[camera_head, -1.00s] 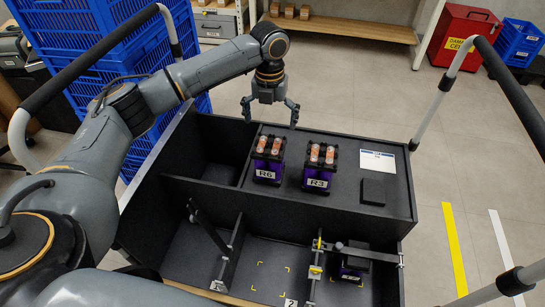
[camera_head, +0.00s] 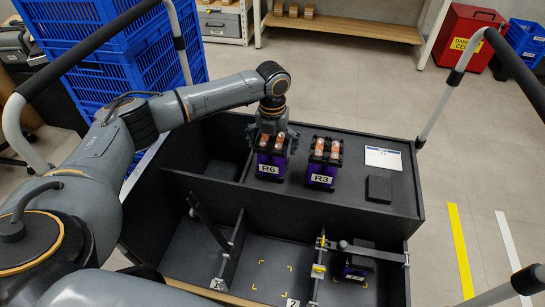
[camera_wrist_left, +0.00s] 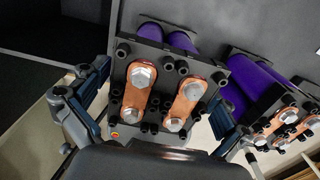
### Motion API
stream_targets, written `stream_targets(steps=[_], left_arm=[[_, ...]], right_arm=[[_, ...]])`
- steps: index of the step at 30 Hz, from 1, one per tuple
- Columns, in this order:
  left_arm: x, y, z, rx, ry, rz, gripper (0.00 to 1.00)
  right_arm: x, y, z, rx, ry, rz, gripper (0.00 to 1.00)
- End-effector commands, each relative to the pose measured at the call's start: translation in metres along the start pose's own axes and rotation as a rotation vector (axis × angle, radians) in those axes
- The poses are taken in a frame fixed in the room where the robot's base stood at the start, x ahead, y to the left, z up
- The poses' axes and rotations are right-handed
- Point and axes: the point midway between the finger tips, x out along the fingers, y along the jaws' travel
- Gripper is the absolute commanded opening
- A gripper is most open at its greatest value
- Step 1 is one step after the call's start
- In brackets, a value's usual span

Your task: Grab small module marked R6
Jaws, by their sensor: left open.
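The small module marked R6 (camera_head: 268,169) is purple and black with copper busbars on top. It stands on the black top panel in the head view. My left gripper (camera_head: 273,142) is right over it, with its fingers at either side of the module's top. In the left wrist view the R6 module (camera_wrist_left: 160,95) lies between the two spread fingers of the open left gripper (camera_wrist_left: 152,112), with two bolted copper bars facing the camera. A gap shows on the left side; contact cannot be told. My right gripper is not in view.
A similar module marked R3 (camera_head: 322,166) stands close to the right of R6. A black block (camera_head: 379,189) and a white card (camera_head: 383,158) lie farther right. Below are open compartments (camera_head: 262,265), one holding another module (camera_head: 356,266).

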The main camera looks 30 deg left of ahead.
Motion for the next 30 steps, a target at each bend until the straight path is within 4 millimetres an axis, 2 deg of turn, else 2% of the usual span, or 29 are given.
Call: stream_targets(steps=[4, 5, 15, 17, 25, 30], left_arm=[[0.0, 0.0, 0.0, 0.0, 0.0, 0.0, 1.0], [-0.001, 0.0, 0.0, 0.0, 0.0, 0.0, 0.96], [0.0, 0.0, 0.0, 0.0, 0.0, 0.0, 0.27], [-0.004, -0.001, 0.002, 0.0, -0.005, -0.004, 0.17], [-0.007, -0.001, 0.002, 0.0, -0.005, -0.003, 0.16], [-0.027, -0.001, 0.002, 0.0, -0.007, -0.006, 0.16]], right_arm=[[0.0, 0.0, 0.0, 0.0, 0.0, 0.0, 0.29], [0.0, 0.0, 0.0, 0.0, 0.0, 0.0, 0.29], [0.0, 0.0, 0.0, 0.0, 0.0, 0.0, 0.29], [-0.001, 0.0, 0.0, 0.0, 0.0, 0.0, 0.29], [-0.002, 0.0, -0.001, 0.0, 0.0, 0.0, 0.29], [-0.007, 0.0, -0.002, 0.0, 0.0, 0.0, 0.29]])
